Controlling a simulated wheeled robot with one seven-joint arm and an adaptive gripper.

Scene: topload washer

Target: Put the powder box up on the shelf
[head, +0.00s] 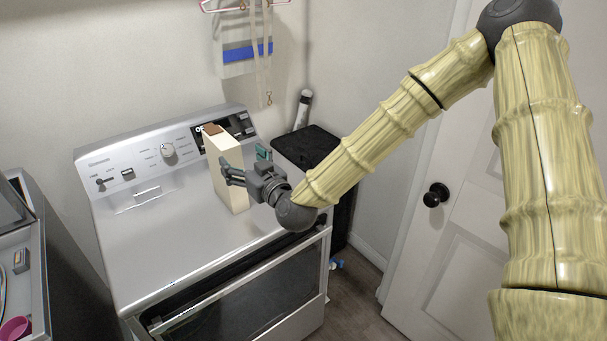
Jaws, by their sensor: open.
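The powder box (224,158) is a tall cream box with a brown top. It stands upright on top of the white machine, in front of its control panel. My gripper (245,164) is open, at the box's right and near side, with one finger overlapping the box in the picture. I cannot tell whether the fingers touch the box or reach around it. The gripper hides part of the box's right side. I see no shelf in this view.
The white machine (150,255) has a clear top left of the box. A black bin (311,141) stands at its right, near a white door (455,245). A hanger (232,8) and a blue-striped hanging item (236,53) are above the panel. Another appliance (38,290) stands left.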

